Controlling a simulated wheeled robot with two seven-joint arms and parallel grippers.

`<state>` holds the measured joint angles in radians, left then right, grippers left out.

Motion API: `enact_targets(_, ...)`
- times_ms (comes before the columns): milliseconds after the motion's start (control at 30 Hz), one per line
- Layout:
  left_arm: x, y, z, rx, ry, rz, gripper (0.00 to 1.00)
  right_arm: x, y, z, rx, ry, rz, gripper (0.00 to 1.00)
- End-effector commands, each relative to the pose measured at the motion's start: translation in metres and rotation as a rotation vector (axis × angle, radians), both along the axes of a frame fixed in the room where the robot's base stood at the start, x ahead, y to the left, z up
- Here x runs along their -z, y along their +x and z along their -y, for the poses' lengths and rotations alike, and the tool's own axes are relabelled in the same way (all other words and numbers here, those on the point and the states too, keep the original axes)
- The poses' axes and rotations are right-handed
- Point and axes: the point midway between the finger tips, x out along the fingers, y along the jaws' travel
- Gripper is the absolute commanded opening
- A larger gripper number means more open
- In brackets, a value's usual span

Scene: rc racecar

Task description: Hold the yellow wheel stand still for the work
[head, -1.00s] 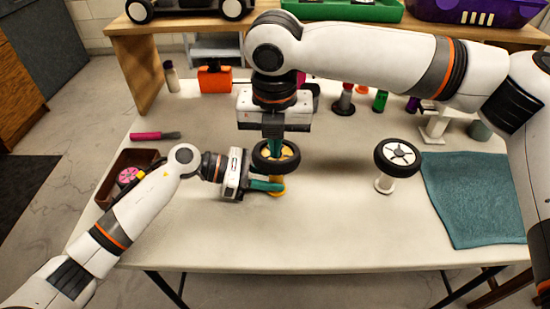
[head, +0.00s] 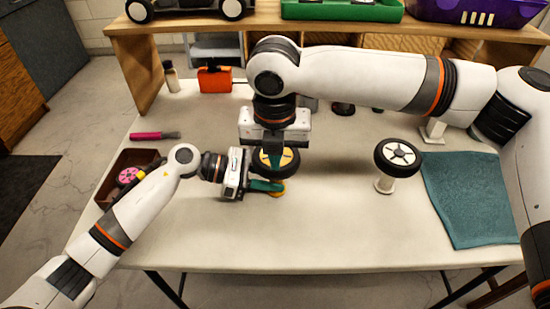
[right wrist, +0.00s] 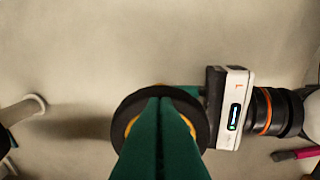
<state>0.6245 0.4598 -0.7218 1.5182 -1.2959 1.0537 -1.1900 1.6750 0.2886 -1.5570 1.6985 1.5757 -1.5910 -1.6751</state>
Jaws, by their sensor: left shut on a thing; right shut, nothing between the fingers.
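The yellow wheel stand (head: 278,193) is on the table near the middle. A black tyre with a yellow hub, the wheel (head: 290,165), sits on top of it. My left gripper (head: 268,187) comes in from the left, below the wheel, with its teal fingers shut on the stand. My right gripper (head: 275,158) points down over the wheel, shut and empty. In the right wrist view its shut teal fingers (right wrist: 162,105) cover the wheel's middle, and the wheel's dark tyre (right wrist: 124,112) shows around them. Whether these fingertips touch the hub is hidden.
A second wheel with a white hub (head: 398,155) rests on a white stand (head: 384,185) to the right. A teal towel (head: 470,205) lies beyond it. A brown bin (head: 112,182) and pink-handled tool (head: 147,135) are at left. The front table is clear.

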Motion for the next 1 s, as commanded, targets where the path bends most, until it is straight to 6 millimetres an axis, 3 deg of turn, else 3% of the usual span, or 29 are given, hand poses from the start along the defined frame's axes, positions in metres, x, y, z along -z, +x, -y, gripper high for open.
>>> enact_targets(233, 0.001, 0.000, 0.000, 0.000, 0.001, 0.000, 0.08, -0.009, -0.027, -0.002, -0.002, 0.001, -0.001, 0.00)
enact_targets(633, 0.001, 0.000, 0.000, 0.000, 0.001, 0.000, 0.08, -0.014, -0.029, -0.002, 0.000, 0.002, 0.000, 0.00)
enact_targets(767, 0.000, 0.000, 0.000, -0.001, 0.001, 0.000, 0.08, -0.032, -0.030, -0.002, 0.000, 0.002, 0.002, 0.00)
enact_targets(1000, 0.001, 0.000, 0.000, -0.001, 0.001, 0.000, 0.08, -0.083, -0.035, -0.003, 0.000, 0.003, 0.003, 0.00)
